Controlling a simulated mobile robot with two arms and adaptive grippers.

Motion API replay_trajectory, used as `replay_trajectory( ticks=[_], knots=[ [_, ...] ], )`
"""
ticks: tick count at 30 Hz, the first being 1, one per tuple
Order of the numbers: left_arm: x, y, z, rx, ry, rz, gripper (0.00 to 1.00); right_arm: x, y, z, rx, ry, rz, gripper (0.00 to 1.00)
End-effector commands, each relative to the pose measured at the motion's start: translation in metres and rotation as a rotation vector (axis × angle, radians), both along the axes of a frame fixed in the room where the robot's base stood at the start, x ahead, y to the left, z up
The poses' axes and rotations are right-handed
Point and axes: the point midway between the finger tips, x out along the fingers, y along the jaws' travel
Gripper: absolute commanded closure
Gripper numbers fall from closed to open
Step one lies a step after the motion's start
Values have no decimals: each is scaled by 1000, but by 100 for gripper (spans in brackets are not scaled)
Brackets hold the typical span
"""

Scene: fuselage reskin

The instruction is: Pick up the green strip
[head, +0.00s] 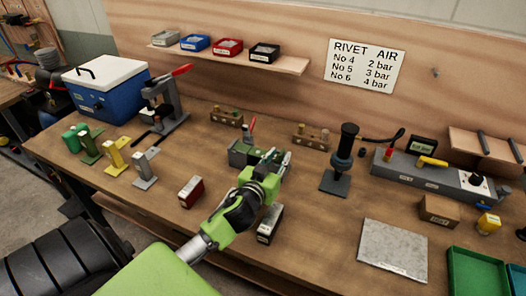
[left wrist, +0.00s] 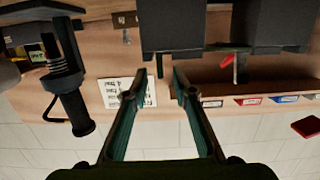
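A green bent strip-like piece (head: 89,146) stands at the left of the bench, beside a yellow one (head: 117,158) and a silver one (head: 145,170). A grey vise-like block (head: 240,152) with a red lever stands mid-bench. In the left wrist view, which is upside down, a thin dark green edge (left wrist: 190,52) shows along the dark blocks; I cannot tell whether it is a strip. My left gripper (head: 277,158) is beside the grey block; its fingers (left wrist: 164,88) are apart with nothing between them. My right gripper is not in view.
A red block (head: 191,191) and a dark block (head: 269,224) lie near the arm. A shelf of bins (head: 231,59) hangs behind.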

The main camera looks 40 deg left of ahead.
Motion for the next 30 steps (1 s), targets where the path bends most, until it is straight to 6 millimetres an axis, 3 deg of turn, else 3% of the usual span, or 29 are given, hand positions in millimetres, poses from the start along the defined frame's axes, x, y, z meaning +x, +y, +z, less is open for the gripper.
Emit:
replay_trajectory(
  ticks=[6, 16, 19, 30],
  knots=[
    [26, 7, -2, 0, 0, 0, 75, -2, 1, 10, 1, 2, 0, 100],
    [31, 8, -4, 1, 0, 0, 75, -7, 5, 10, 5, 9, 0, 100],
    [31, 8, -4, 1, 1, 0, 100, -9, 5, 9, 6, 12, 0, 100],
    [31, 8, -4, 1, 0, 0, 100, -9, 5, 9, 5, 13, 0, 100]
  ],
)
